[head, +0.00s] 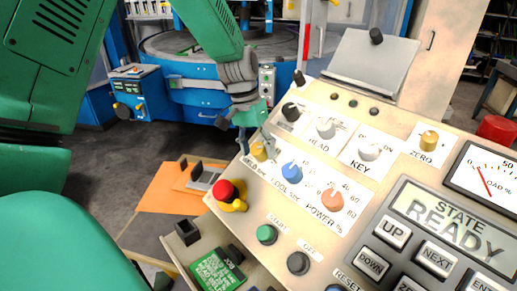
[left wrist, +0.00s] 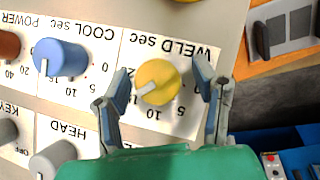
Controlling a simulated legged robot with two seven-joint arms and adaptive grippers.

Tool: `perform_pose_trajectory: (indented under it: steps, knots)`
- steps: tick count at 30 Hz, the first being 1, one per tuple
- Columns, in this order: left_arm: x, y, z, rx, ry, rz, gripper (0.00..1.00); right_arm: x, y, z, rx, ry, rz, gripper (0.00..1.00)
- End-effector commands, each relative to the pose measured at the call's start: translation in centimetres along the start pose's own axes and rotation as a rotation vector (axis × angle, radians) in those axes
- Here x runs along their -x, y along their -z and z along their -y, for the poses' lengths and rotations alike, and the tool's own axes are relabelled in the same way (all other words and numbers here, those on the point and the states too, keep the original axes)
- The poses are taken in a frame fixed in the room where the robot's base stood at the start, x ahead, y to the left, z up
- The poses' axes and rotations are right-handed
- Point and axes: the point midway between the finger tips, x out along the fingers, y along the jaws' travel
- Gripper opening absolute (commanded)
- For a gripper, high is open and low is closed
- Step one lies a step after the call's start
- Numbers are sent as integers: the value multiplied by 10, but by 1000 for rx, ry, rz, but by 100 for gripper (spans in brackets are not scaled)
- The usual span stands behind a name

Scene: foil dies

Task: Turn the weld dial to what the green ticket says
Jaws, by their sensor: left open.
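The yellow weld dial (left wrist: 158,82) sits on its white WELD sec plate in the left wrist view. Its white pointer aims down-left, past the 10; the exact value there is unclear. In the head view the dial (head: 259,151) is partly hidden by my left gripper (head: 257,143). In the left wrist view the fingers of my left gripper (left wrist: 161,75) are apart on either side of the dial, with gaps between them and it. The green ticket (head: 217,270) lies at the panel's lower left in the head view; its small writing is not readable. My right gripper is not in view.
The blue cool dial (head: 291,173) and orange power dial (head: 332,200) are right of the weld dial. A red mushroom button (head: 224,190) is below it. Grey head (head: 325,128) and key (head: 369,149) knobs stand above. The display (head: 455,225) reads READY.

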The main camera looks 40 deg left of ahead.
Motion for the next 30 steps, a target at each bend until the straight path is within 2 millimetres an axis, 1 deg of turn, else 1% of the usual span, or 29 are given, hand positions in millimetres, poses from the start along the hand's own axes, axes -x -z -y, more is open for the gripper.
perform_pose_trajectory:
  steps: [5, 6, 8, 9, 10, 15, 21, 29, 30]
  knots:
    - [0, 0, 0, 0, 0, 0, 54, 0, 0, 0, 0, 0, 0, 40]
    - [0, 0, 0, 0, 0, 0, 47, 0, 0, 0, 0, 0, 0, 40]
    - [0, 0, 0, 0, 0, 0, 26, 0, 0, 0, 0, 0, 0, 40]
    - [0, 0, 0, 0, 0, 0, 12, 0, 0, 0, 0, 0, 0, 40]
    - [0, 0, 0, 0, 0, 0, 5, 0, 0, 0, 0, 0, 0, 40]
    - [1, 0, 0, 7, -4, 0, 5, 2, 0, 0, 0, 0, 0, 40]
    - [2, 1, 0, 90, -59, 1, 5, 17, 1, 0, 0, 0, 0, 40]
    - [0, 1, 1, 101, -64, -2, 5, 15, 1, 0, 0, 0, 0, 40]
    - [0, 1, 1, 101, -64, -2, 41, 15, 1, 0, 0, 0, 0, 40]
